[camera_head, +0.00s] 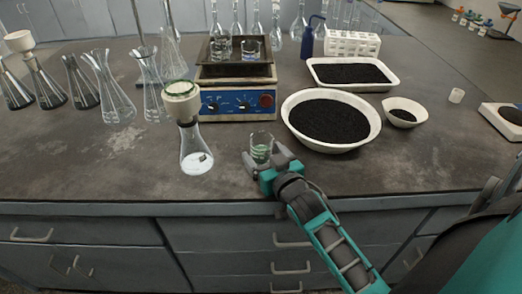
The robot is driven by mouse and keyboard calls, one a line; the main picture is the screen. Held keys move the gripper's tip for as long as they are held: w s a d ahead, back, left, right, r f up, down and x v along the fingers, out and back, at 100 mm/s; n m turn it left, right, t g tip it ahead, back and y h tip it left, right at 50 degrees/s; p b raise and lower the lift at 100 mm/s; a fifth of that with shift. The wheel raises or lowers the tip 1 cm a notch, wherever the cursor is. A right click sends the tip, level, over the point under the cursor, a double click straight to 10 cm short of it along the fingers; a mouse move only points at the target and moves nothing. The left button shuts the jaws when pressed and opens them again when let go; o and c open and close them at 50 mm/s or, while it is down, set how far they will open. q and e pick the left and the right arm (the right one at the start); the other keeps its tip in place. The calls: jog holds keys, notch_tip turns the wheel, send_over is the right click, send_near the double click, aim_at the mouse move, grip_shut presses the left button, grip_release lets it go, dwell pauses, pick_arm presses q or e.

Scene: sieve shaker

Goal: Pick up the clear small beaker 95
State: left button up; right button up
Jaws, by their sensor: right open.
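The clear small beaker (261,146) stands upright on the dark bench in front of the blue-panelled shaker. My right gripper (264,162) is low at the bench, at the near side of the beaker. Its fingers lie open around the beaker's lower part. I cannot tell whether they touch the glass. My left gripper does not show.
A flask with a filter funnel (194,150) stands close to the left of the beaker. The shaker (237,104) is behind. A white bowl of black grains (289,104) is to the right, with a tray (313,70) behind it. Several flasks stand at the left.

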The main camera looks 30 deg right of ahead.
jog(key=shift+c, duration=0.5)
jog(key=c, duration=1.1)
jog(key=shift+r, duration=0.15)
